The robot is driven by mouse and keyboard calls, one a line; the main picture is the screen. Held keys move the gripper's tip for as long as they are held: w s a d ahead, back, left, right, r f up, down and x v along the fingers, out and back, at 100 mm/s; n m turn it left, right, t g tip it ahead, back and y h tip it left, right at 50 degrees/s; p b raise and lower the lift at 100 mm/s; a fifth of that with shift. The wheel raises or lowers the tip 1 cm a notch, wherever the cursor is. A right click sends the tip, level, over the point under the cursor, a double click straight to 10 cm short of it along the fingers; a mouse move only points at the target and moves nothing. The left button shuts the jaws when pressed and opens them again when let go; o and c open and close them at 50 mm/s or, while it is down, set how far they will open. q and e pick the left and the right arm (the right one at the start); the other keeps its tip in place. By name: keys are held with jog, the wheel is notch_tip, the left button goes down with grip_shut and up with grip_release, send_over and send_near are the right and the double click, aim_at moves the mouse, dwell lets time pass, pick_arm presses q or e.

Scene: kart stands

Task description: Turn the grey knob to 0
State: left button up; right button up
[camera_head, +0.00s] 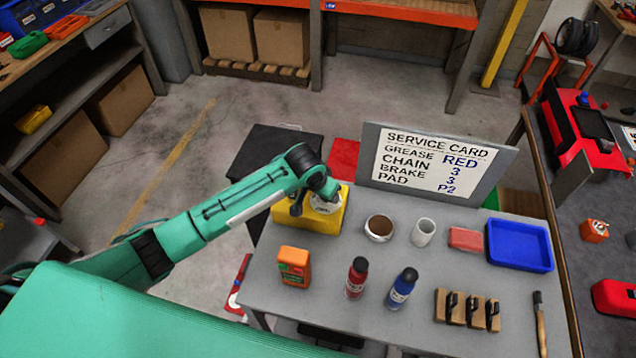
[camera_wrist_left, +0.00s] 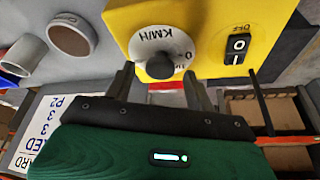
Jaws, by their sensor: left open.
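The yellow box (camera_head: 275,215) stands at the back left of the grey table, and its top shows in the left wrist view (camera_wrist_left: 222,20). On it is a white dial (camera_wrist_left: 163,45) marked KM/H with a grey knob (camera_wrist_left: 160,66). A 0 mark shows at the dial's edge; the knob's exact setting is hard to read. A black switch (camera_wrist_left: 238,47) marked OFF sits beside the dial. My left gripper (camera_wrist_left: 160,84) is open and empty, its fingers on either side of the knob in the picture; contact cannot be told. In the head view my arm partly hides the dial.
The grey table (camera_head: 315,310) also holds an orange box (camera_head: 294,267), a red bottle (camera_head: 356,279), a blue bottle (camera_head: 402,288), two cups, a blue tray (camera_head: 520,270) and brake pads (camera_head: 467,310). A service card (camera_head: 437,162) stands at the back edge.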

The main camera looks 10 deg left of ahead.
pick_arm(q)
jog(key=b+v, duration=0.3)
jog(key=v, duration=1)
jog(key=shift+a+f, duration=0.1)
jog(key=shift+s, duration=0.15)
